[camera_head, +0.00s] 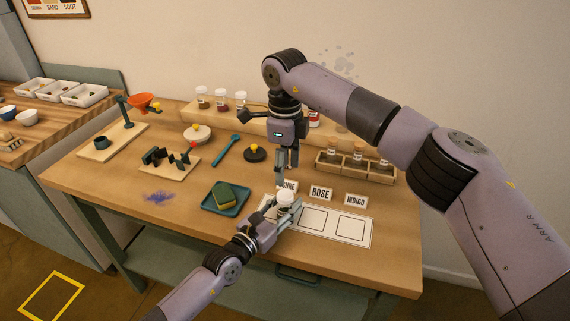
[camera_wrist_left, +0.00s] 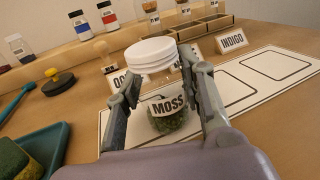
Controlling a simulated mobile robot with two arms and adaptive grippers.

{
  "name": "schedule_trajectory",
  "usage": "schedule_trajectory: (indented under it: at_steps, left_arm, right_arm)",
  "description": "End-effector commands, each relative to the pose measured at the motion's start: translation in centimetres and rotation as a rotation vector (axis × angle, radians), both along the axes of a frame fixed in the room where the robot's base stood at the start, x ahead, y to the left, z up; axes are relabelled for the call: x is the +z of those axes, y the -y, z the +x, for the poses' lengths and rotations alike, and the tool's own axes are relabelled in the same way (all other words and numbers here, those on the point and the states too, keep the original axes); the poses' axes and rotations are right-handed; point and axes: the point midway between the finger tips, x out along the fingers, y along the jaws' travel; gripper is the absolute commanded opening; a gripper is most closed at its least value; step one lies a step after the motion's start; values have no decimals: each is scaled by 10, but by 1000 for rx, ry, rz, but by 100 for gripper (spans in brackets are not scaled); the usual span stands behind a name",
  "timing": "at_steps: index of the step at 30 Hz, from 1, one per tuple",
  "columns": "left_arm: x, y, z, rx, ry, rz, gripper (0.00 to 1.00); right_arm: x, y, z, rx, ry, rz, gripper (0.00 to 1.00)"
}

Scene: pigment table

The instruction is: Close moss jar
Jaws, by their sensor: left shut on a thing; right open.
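The moss jar (camera_wrist_left: 168,112) is clear glass with green contents and a MOSS label. It stands upright on the white card (camera_wrist_left: 232,98) with outlined squares. A white lid (camera_wrist_left: 150,55) sits on its mouth; I cannot tell how tightly. My left gripper (camera_wrist_left: 165,105) is shut around the jar's body; in the head view the left gripper (camera_head: 285,206) reaches it from the lower left. My right gripper (camera_head: 288,170) is open and points down just above the lid (camera_head: 285,195), apparently holding nothing.
A teal tray (camera_head: 207,207) with a green and yellow sponge lies left of the jar. A wooden rack (camera_head: 385,175) with corked jars is at back right. A black lid-like disc (camera_head: 255,154) lies behind.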

Motion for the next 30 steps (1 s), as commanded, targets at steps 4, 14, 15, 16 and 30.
schedule_trajectory:
  at_steps: [4,14,15,16,30]
  left_arm:
    - [0,0,0,0,0,0,0]
    - [0,0,0,0,0,0,0]
    - [0,0,0,0,0,0,0]
    - [0,0,0,0,0,0,0]
    - [0,0,0,0,0,0,0]
  right_arm:
    - [-18,1,-1,-1,-4,-2,50]
    - [-66,1,0,-2,-3,-1,50]
    - [-69,0,0,-3,-1,-1,50]
    - [-72,0,0,-3,-1,-1,50]
    - [-78,0,0,-2,-1,-1,45]
